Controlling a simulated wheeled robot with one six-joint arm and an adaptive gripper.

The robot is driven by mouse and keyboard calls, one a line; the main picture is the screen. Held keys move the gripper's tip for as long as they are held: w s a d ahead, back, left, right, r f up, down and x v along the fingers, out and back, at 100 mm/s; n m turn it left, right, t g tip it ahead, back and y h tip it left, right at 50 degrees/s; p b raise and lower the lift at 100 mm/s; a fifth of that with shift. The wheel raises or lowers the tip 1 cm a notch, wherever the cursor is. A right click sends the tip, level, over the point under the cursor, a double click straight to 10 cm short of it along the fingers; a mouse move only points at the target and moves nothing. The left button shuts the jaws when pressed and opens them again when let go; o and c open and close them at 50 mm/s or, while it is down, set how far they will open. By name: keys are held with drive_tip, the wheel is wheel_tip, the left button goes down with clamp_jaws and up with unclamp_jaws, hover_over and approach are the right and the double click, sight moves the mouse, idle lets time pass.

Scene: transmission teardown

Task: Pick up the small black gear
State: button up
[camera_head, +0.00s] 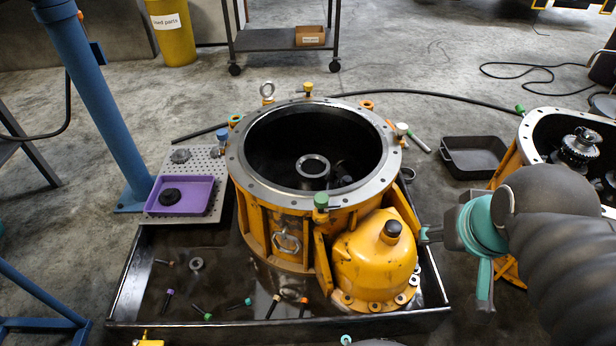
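A small black gear (170,196) lies flat in the shallow purple tray (210,192) at the left, on a perforated metal plate. My gripper (456,268) is at the right, beside the yellow bell-shaped cover and far from the gear. Its two fingers are spread apart, one pointing left and one pointing down, with nothing seen between them. My arm hides part of the floor and of the housing at the right.
A large yellow housing (252,205) with a wide open bore stands between my gripper and the purple tray. The black drip tray (125,290) below holds loose bolts and a ring. A blue post (105,110) rises left of the plate. An empty black bin (472,155) stands behind my arm.

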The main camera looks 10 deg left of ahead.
drive_tip(key=w+a+n+p, duration=0.1)
drive_tip(key=w+a+n, duration=0.1)
drive_tip(key=w+n, duration=0.85)
drive_tip(key=n+g+h+p, duration=0.1)
drive_tip(key=n, duration=2.1)
hover_over(347, 179)
drive_tip(key=s, duration=0.2)
drive_tip(key=f, duration=1.6)
drive_tip(key=a+f, duration=0.1)
drive_tip(key=f, duration=0.7)
drive_tip(key=shift+s+f, duration=0.2)
drive_tip(key=shift+f, duration=0.2)
drive_tip(key=shift+d+b+x, duration=0.1)
drive_tip(key=shift+b+x, duration=0.1)
drive_tip(key=shift+x, duration=1.3)
drive_tip(key=shift+d+b+x, duration=0.15)
drive_tip(key=shift+x, duration=1.3)
clamp_jaws()
